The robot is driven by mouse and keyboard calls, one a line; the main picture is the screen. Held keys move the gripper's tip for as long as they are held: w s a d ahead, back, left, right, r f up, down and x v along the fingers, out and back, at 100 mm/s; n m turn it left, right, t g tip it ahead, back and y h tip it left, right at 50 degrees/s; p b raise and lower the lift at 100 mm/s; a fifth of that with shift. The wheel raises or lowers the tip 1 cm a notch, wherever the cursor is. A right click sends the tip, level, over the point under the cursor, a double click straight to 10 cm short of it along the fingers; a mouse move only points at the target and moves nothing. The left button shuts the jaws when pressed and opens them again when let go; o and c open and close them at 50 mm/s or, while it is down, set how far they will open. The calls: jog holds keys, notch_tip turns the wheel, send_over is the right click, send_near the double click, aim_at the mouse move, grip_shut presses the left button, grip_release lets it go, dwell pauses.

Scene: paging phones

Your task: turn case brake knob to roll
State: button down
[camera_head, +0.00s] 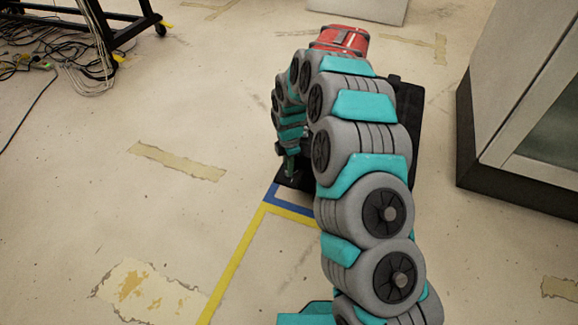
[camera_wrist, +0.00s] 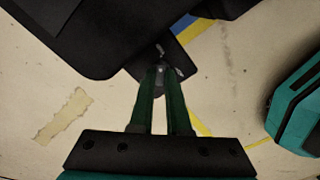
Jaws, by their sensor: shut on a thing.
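The black case (camera_head: 408,100) stands on the floor mostly behind my arm in the head view, and its dark body fills the top of the wrist view (camera_wrist: 110,35). A dark plate (camera_wrist: 180,77) juts out at the case's lower corner, with the small brake knob (camera_wrist: 160,50) on it. My gripper (camera_wrist: 162,72) reaches down to this knob with its two green fingers nearly together, shut on it. The knob's marking and setting are too small and dark to tell. In the head view my gripper (camera_head: 290,165) is by the case's near left corner.
A red object (camera_head: 341,39) is at the far end, above my arm's bend. Yellow (camera_head: 238,262) and blue tape marks the floor near the case. A grey cabinet (camera_head: 525,110) stands to the right. A black cart (camera_head: 115,30) and loose cables lie far left.

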dwell(0.4)
jog(key=c, duration=0.9)
grip_release()
jog(key=shift+r, duration=0.1)
notch_tip(320, 180, up, 8)
jog(key=shift+f, duration=0.2)
